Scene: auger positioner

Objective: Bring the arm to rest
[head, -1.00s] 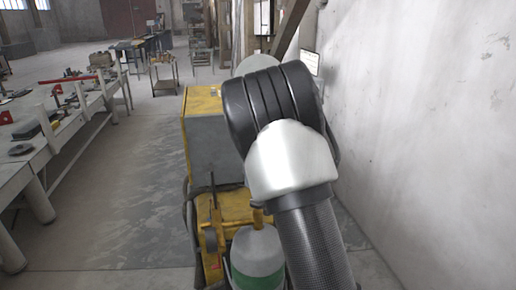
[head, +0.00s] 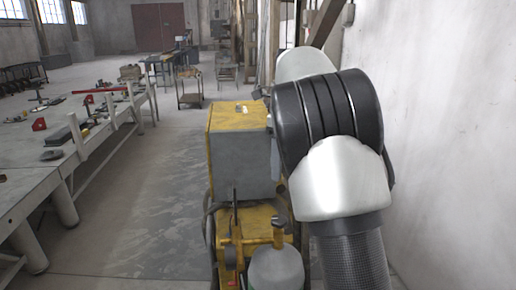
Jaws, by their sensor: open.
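My arm (head: 342,180) fills the right of the head view, with a white shell, a black ribbed joint and a dark mesh-covered link. It is raised in front of the right wall and covers part of the yellow machine. My gripper is not in this view, so what it holds or touches cannot be seen.
A yellow and grey machine (head: 238,152) stands close in front, with a pale cylinder (head: 276,268) at its base. A long workbench (head: 30,182) with tools runs along the left. A white wall (head: 440,120) is close on the right. Floor (head: 150,220) between bench and machine is clear.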

